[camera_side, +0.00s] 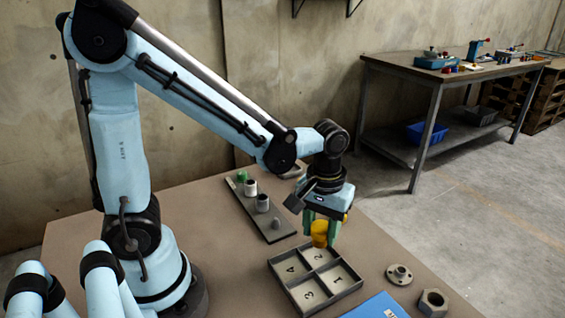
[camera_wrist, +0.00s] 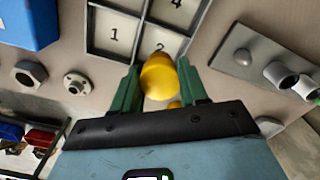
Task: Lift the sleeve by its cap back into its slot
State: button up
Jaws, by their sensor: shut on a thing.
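My gripper (camera_side: 323,222) is shut on a yellow rounded piece (camera_side: 320,234). In the wrist view the green fingers of my gripper (camera_wrist: 160,88) press it from both sides, and its yellow dome (camera_wrist: 159,76) covers part of compartment 2. I cannot tell whether this is the sleeve's cap. A dark tray (camera_side: 290,297) with numbered compartments lies below and to the left; the tray also shows in the wrist view (camera_wrist: 143,18).
A flanged ring (camera_side: 399,274) and a hex nut (camera_side: 433,302) stand right of the tray. A blue book-like item (camera_side: 378,307) lies at the front edge of view. A workbench (camera_side: 430,75) with tools stands well behind. The tabletop between board and tray is clear.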

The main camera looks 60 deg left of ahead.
jog(key=shift+f, duration=1.9)
jog(key=o, duration=1.1)
jog(key=shift+o, duration=0.3)
jog(key=shift+a, duration=0.1)
jog(key=shift+s, duration=0.1)
jog(key=c, duration=0.3)
